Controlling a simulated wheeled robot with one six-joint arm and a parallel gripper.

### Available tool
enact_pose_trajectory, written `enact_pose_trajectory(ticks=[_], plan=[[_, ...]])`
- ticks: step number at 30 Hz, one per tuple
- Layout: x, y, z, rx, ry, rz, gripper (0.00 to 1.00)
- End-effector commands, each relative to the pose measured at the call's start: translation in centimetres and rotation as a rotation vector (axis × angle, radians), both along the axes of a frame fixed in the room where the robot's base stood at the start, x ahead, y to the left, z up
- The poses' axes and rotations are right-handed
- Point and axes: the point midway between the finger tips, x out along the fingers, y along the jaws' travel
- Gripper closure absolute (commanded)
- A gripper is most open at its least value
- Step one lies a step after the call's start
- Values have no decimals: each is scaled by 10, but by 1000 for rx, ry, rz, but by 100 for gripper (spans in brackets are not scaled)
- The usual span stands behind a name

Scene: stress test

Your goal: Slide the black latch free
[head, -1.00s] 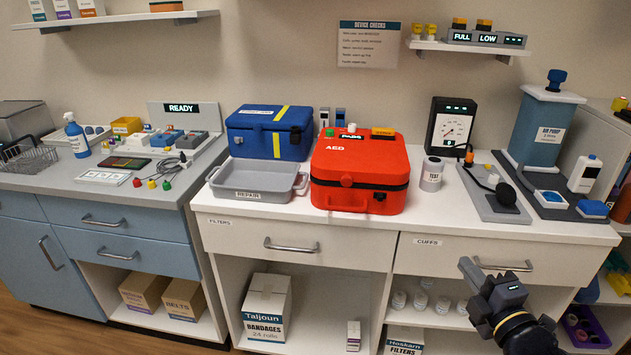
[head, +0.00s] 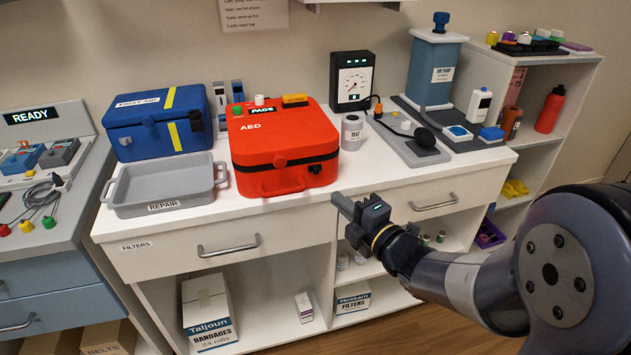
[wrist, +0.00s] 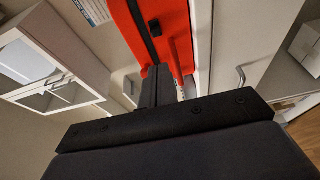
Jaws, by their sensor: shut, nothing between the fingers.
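The red AED case (head: 285,148) stands closed on the white counter. Its small black latch (head: 314,168) sits on the right of the front face, below the dark seam. In the wrist view the red case (wrist: 178,20) is at the top, with the black latch (wrist: 154,27) just beyond my fingers. My gripper (head: 340,203) is shut and empty, in front of the counter edge, lower and to the right of the latch, apart from it. Its dark fingers (wrist: 160,75) point toward the case in the wrist view.
A grey REPAIR tray (head: 165,210) and a blue first-aid box (head: 160,125) stand left of the case. A TEST canister (head: 352,132) stands close on its right. The counter in front of the canister is clear. A drawer handle (head: 434,202) juts out near my gripper.

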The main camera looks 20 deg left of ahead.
Motion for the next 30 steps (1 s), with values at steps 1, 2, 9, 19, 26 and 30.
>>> enact_pose_trajectory(ticks=[1,2,9,19,26,30], plan=[[2,2,0,0,0,1,100],[3,4,0,0,0,2,100],[27,35,1,1,1,4,100],[58,72,1,-1,-1,2,100],[63,77,0,0,0,0,100],[63,77,0,0,0,0,100]])
